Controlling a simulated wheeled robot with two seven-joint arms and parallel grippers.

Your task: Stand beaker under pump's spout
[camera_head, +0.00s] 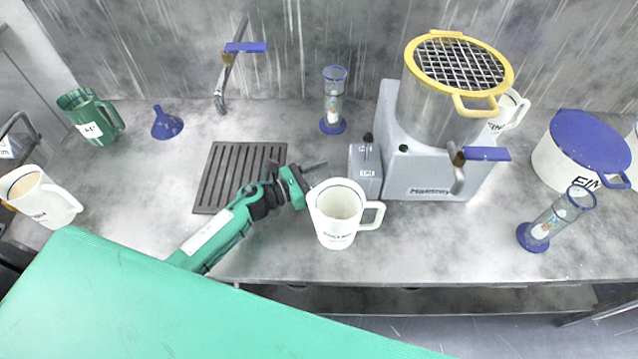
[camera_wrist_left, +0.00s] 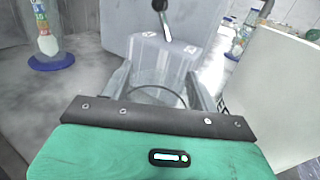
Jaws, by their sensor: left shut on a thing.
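My left gripper (camera_head: 312,178) is shut on a clear glass beaker. In the left wrist view the beaker (camera_wrist_left: 155,84) stands between the fingers, its round rim showing; in the head view I cannot make it out clearly. A small grey box with a black lever (camera_head: 365,172) is just right of the gripper. Further right is a grey machine (camera_head: 425,178) carrying a steel vessel; a tap with a blue handle (camera_head: 482,154) hangs at its front. I cannot tell for certain which is the pump. The beaker is apart from that tap. My right gripper is not in view.
A white mug (camera_head: 335,212) stands close in front of the gripper. A dark slatted drain (camera_head: 222,180) lies to the left. Bare counter (camera_head: 440,235) lies before the machine.

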